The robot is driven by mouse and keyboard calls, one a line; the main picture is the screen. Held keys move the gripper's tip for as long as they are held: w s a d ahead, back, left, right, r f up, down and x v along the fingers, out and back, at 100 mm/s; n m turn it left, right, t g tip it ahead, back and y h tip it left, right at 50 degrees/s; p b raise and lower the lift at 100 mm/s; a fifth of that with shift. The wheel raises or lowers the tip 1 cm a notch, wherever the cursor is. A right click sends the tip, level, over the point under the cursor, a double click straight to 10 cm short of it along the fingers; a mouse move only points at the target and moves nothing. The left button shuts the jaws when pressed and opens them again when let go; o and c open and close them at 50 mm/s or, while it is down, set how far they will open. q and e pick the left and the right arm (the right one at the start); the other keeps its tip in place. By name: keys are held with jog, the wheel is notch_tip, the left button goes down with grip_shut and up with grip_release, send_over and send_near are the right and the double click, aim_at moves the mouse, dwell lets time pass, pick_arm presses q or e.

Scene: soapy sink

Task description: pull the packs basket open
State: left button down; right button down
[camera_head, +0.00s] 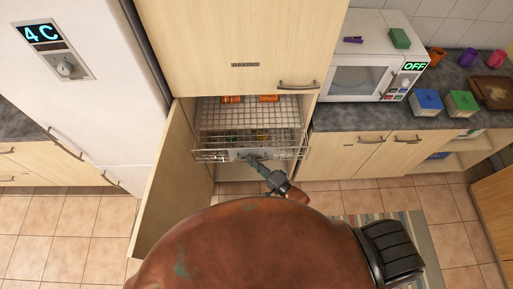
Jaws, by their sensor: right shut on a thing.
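The packs basket (210,155) is a wire pull-out basket low in the tall wooden cabinet, below a wire shelf. Its front juts out a little from the cabinet opening, and some yellow and green items show dimly inside. My right gripper (250,158) is at the middle of the basket's front, shut on it at a small grey plate; the fingertips are small and their exact hold is hard to see. My left gripper is not in view.
The cabinet's lower door (172,180) stands open on the left. An upper wire shelf (225,115) holds orange packs. A white fridge (80,80) stands left, and a microwave (360,75) sits on the right counter.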

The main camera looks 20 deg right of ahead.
jog(key=shift+s+a+p, duration=0.2)
jog(key=shift+s+p, duration=0.05)
jog(key=shift+s, duration=0.65)
jog(key=shift+s+a+p, duration=0.25)
jog(key=shift+s, duration=0.65)
jog(key=shift+s+a+p, duration=0.2)
jog(key=shift+s+p, duration=0.05)
jog(key=shift+s, duration=0.65)
jog(key=c, duration=2)
grip_release()
jog(key=shift+o, duration=0.2)
jog(key=v, duration=1.2)
